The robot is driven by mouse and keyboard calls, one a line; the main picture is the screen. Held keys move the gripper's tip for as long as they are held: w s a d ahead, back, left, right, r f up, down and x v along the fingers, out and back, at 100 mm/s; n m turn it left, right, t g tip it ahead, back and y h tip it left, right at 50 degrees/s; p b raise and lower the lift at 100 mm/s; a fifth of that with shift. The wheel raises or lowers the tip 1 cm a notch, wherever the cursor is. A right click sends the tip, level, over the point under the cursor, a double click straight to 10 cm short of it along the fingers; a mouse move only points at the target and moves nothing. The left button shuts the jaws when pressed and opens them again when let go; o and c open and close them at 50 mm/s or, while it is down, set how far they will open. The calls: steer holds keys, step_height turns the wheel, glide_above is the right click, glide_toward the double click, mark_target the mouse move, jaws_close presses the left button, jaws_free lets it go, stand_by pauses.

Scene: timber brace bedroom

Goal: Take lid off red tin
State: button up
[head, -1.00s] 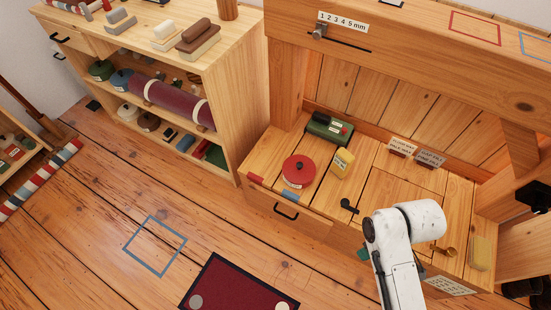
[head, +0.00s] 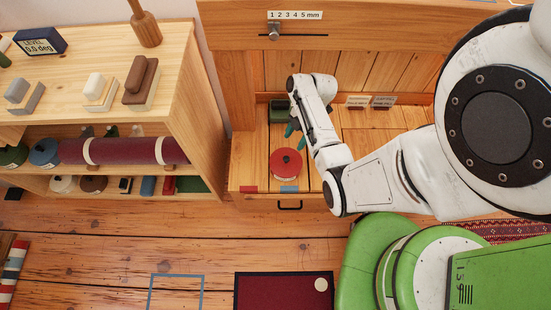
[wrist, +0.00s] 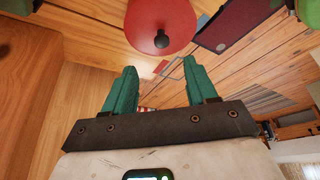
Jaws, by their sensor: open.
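The red tin (head: 286,166) stands on the wooden bench shelf in the head view, with its red lid on. In the wrist view the round red lid (wrist: 150,18) fills the top middle, with a dark knob (wrist: 161,40) on it. My gripper (wrist: 160,70) has two teal fingers spread apart with nothing between them. The knob lies just beyond the fingertips in the picture, roughly between them and apart from them. In the head view my gripper (head: 292,130) is close behind the tin, partly hidden by my arm.
A dark green box (head: 279,110) stands behind the tin, and two small labelled cards (head: 370,102) stand at the back right. A shelf unit (head: 190,110) with rolls and blocks stands to the left. My arm covers much of the bench's right part.

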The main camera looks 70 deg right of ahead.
mark_target(286, 158)
steer(key=x, duration=0.4)
steer(key=shift+b, duration=0.3)
steer(key=b+x, duration=0.1)
steer(key=x, duration=0.4)
steer(key=shift+s+f, duration=0.1)
steer(key=shift+s, duration=0.05)
steer(key=shift+c, duration=0.5)
jaws_close()
